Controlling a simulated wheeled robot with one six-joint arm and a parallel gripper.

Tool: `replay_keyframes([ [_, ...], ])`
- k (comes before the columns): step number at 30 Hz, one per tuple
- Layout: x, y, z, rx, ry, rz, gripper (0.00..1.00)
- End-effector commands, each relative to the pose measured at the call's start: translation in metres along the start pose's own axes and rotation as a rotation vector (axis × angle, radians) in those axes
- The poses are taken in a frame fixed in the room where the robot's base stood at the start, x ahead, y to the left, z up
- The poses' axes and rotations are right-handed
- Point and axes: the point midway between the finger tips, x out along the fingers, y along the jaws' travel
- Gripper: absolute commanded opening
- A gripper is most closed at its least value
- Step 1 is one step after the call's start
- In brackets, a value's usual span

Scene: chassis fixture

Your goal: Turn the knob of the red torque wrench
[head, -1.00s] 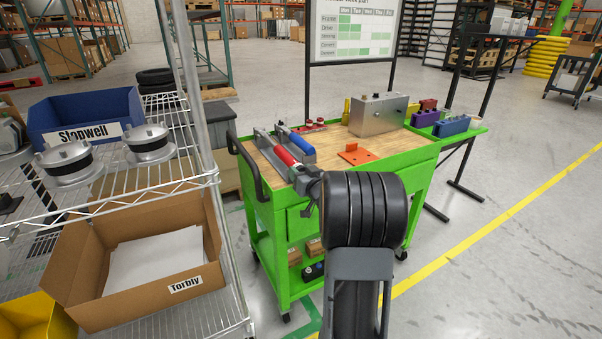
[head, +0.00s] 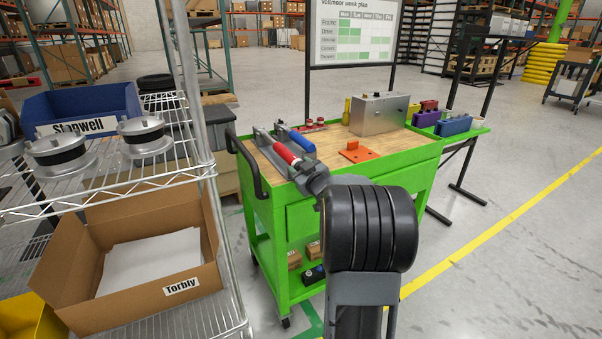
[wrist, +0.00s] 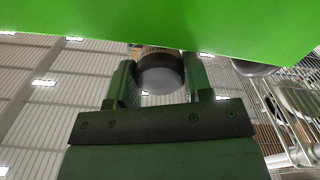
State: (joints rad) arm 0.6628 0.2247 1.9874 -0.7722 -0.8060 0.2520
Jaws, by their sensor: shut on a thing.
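The red torque wrench (head: 287,153) lies in a grey holder on the green cart's wooden top, beside a blue-handled one (head: 302,142). My gripper (wrist: 160,82) is at the near end of the red wrench, at the cart's front edge. In the wrist view its two fingers sit on either side of a dark round knob (wrist: 160,75) and are shut on it. In the head view my arm and wrist hide the fingertips and the knob.
The green cart's side (wrist: 190,25) is close to the fingers in the wrist view. An orange bracket (head: 357,152) and a metal box (head: 379,113) stand on the cart. A wire shelf (head: 110,188) with bins and a cardboard box is at left. Open floor lies at right.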

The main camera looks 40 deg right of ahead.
Motion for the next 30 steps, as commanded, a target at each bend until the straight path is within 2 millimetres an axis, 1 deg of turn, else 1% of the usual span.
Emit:
replay_keyframes([
  [6, 0.0001, -0.0002, -0.0001, -0.042, 0.001, 0.000, 0.23],
  [18, 0.0001, -0.0001, -0.0007, -0.048, 0.001, -0.001, 0.23],
  [19, 0.0001, -0.0001, -0.0007, -0.048, 0.001, -0.001, 0.48],
  [26, 0.0000, -0.0001, -0.0005, -0.047, 0.001, 0.000, 0.70],
  [27, 0.0000, -0.0001, -0.0004, -0.047, 0.001, 0.000, 0.72],
  [30, 0.0000, -0.0001, -0.0003, -0.046, 0.000, 0.000, 0.72],
])
